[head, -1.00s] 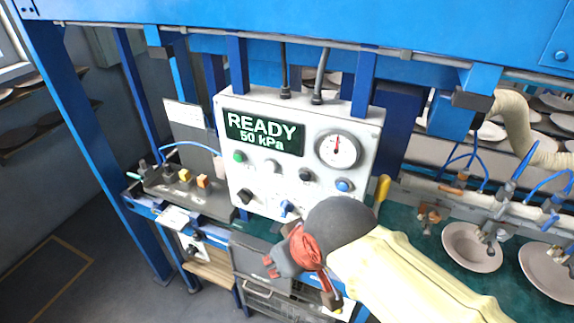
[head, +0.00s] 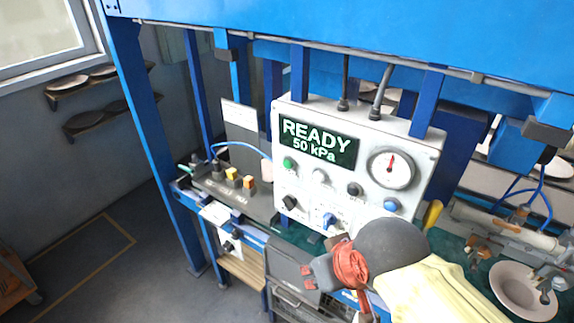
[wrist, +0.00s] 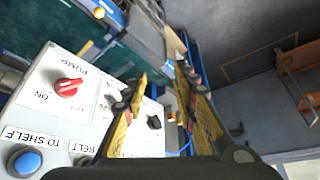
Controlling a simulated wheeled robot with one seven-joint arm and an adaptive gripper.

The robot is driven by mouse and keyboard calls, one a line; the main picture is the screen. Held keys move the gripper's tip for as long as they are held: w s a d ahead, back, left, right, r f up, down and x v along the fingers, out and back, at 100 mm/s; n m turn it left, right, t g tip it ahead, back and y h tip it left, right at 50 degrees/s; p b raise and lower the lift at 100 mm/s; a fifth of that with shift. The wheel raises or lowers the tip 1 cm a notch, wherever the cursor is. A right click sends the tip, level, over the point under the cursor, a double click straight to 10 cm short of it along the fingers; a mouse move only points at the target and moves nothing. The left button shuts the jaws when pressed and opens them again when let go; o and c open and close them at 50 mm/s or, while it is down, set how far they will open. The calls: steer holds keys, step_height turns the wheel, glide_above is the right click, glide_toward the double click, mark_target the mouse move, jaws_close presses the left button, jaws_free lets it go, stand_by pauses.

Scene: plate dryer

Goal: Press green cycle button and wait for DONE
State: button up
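The white control panel (head: 362,140) has a dark display (head: 318,143) reading READY 50 kPa. The green button (head: 289,163) is at the panel's left, under the display. My gripper (head: 338,292) is low in front of the panel, below and to the right of the green button and apart from it. In the wrist view its two yellow-and-black fingers (wrist: 166,92) stand apart with nothing between them. The wrist view shows the panel with a red PUMP knob (wrist: 67,87) and a blue button (wrist: 25,160) by a TO SHELF label. I cannot make out the green button there.
White (head: 319,176), black (head: 354,189) and blue (head: 391,204) buttons sit right of the green one. A black knob (head: 291,202) and a blue lever (head: 329,221) are below. A gauge (head: 391,168) is at upper right. Blue frame posts (head: 150,140) stand left; floor there is clear.

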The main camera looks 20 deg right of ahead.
jaws_close()
stand_by(1.6)
